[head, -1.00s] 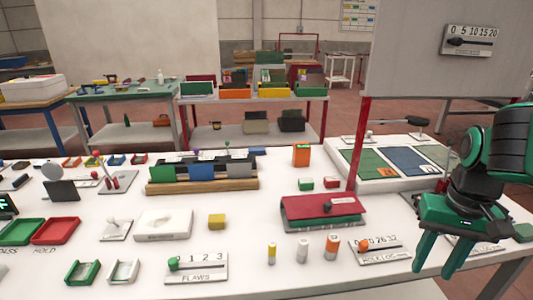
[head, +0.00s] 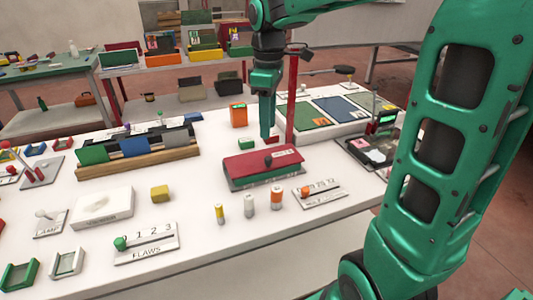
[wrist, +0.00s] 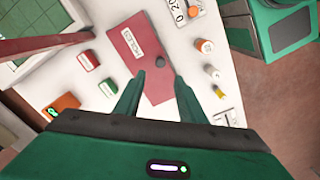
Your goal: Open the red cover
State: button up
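My gripper (head: 268,136) is above and behind the cover in the head view, pointing down. In the wrist view my gripper (wrist: 160,74) is open, with nothing between its fingers. I cannot tell its exact height over the knob.
A red post (head: 291,100) stands close behind the cover, right of my gripper. An orange box (head: 238,115) and a small green block (head: 246,144) are behind left. Several small cylinders (head: 249,205) and a slider plate (head: 320,192) stand in front.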

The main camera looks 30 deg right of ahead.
aim_at(268, 157)
notch_tip(268, 157, down, 10)
jog(key=shift+d+f, duration=0.1)
dwell(0.4)
grip_shut()
